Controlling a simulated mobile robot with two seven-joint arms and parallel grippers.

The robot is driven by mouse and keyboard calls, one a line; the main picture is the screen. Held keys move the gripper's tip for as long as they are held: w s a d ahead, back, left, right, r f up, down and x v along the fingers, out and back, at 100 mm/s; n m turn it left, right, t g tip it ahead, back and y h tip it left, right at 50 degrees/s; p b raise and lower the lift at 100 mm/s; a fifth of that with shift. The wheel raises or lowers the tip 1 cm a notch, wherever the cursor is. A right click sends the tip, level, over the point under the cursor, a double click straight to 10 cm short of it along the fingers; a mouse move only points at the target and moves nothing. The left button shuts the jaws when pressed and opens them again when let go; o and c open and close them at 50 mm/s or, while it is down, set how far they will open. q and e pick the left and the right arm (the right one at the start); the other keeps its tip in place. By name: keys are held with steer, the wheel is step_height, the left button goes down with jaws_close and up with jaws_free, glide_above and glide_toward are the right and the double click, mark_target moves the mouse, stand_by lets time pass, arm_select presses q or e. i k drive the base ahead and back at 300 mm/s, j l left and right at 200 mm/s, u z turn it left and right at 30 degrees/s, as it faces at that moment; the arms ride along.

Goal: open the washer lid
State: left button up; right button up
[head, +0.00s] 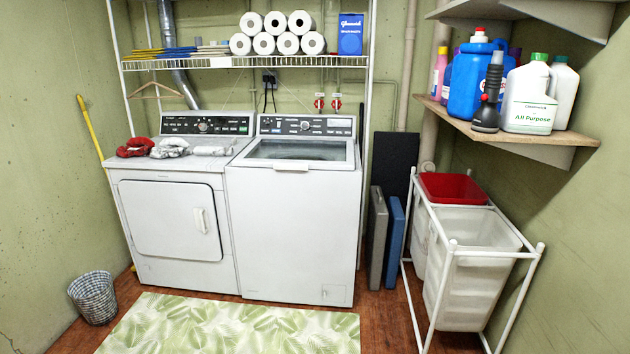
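The washer (290,235) is the white top-loading machine in the middle of the head view, standing right of the dryer. Its lid (300,150) lies flat on top and looks shut, with a dark glass-like panel in a pale frame. A small white handle (291,168) sits at the lid's front edge. The control panel (306,125) rises behind the lid. Neither of my grippers shows in the head view.
The dryer (170,220) stands against the washer's left side with red and grey cloths on top. A leaf-patterned rug (230,328) lies in front. A laundry cart (470,255) stands right. A wire shelf (240,62) hangs above; a bottle shelf (540,138) juts out at right.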

mark_target(242, 160)
steer(key=i, duration=1.35)
steer(key=i+j+z, duration=0.1)
steer(key=i, duration=1.25)
